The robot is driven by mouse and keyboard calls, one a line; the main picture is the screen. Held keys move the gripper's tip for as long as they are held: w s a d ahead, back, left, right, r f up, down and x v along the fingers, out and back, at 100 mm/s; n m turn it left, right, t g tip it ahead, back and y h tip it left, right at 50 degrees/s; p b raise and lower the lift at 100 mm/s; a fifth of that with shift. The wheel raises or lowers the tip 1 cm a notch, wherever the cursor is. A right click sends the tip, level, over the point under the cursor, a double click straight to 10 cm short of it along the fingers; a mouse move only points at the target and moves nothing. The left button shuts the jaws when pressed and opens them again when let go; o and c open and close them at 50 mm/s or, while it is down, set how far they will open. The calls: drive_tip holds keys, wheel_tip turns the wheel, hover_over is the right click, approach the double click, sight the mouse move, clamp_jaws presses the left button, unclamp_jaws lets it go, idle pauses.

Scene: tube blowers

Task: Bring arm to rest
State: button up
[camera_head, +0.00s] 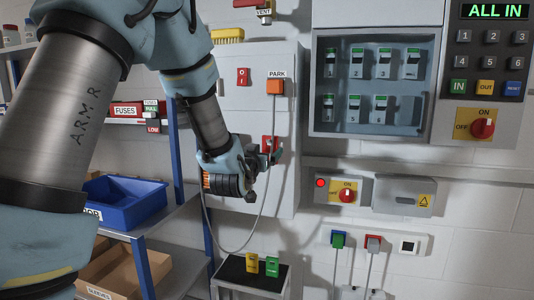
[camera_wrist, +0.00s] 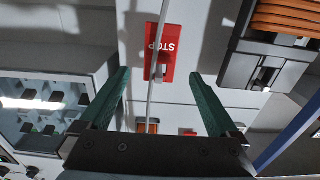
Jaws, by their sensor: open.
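My arm reaches down from the upper left in the head view. My gripper (camera_head: 268,158) is in front of the lower part of a grey wall panel (camera_head: 233,128). In the wrist view my gripper (camera_wrist: 159,74) is open, its two green fingers apart with nothing held between them. A red STOP plate with a small lever (camera_wrist: 160,52) shows beyond the fingertips, upside down. A thin cable passes in front of it. I cannot tell whether a finger touches anything.
An orange PARK button (camera_head: 275,87) is above my gripper. To the right are a glass-fronted cabinet (camera_head: 313,85) and a red and yellow ON/OFF switch (camera_head: 347,195). A shelf with a blue bin (camera_head: 140,215) is at left. A small black-topped stand (camera_head: 235,270) is below.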

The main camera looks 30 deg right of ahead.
drive_tip(key=b+v, duration=0.1)
drive_tip(key=v, duration=0.5)
drive_tip(key=w+a+f+n+g+y+p, duration=0.15)
drive_tip(key=a+f+y, duration=0.25)
drive_tip(key=a, duration=0.6)
drive_tip(key=w+a+f+n+g+y+p, duration=0.1)
drive_tip(key=a+f+n+g+y+p, duration=0.25)
drive_tip(key=a, duration=0.75)
drive_tip(key=s+a+f+n+g+y+p, duration=0.1)
drive_tip(key=s+a+g, duration=0.5)
drive_tip(key=s+a, duration=0.7)
wheel_tip(320, 180, down, 2)
drive_tip(key=a+n+y, duration=0.1)
drive_tip(key=a+y, duration=0.1)
drive_tip(key=y, duration=0.1)
drive_tip(key=shift+f+g+p, duration=0.15)
drive_tip(key=shift+g+p, duration=0.15)
drive_tip(key=shift+p, duration=0.05)
drive_tip(key=shift+a+y, duration=0.1)
drive_tip(key=shift+y, duration=0.15)
